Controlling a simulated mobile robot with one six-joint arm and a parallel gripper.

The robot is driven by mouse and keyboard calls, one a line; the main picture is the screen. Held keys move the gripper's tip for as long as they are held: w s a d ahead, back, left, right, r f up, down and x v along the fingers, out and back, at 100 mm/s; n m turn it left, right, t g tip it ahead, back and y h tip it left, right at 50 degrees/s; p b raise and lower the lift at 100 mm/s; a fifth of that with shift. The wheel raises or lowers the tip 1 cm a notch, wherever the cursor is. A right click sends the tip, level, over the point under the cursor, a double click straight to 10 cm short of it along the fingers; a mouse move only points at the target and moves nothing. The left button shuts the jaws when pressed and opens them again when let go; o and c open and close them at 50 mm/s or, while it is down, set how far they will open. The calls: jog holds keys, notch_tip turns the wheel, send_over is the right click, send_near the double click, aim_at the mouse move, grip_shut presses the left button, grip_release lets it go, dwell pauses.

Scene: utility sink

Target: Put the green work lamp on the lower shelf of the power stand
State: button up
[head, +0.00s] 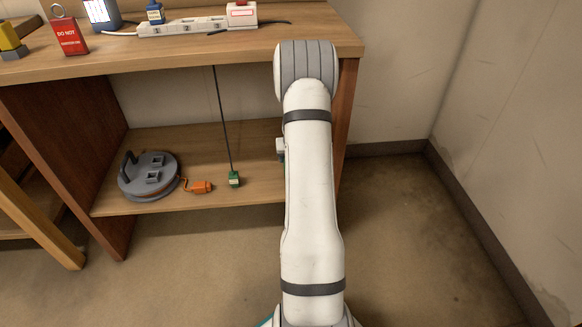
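The power stand is a wooden stand with a top board (215,47) and a lower shelf (190,137). No green work lamp can be made out for certain. A small green block with a pale face (234,179) is at the lower end of a dark cord, at the lower shelf's front edge; it looks like a plug or connector. My white arm rises through the middle of the view and hides the shelf's right part. A small grey piece shows at the arm's left side, but my gripper's fingers are not visible.
A grey cable reel (136,184) and an orange connector (200,187) lie on the lower shelf. A white power strip (183,27), a red tag (69,36) and a blue block (155,13) are on top. Bare floor and walls lie to the right.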

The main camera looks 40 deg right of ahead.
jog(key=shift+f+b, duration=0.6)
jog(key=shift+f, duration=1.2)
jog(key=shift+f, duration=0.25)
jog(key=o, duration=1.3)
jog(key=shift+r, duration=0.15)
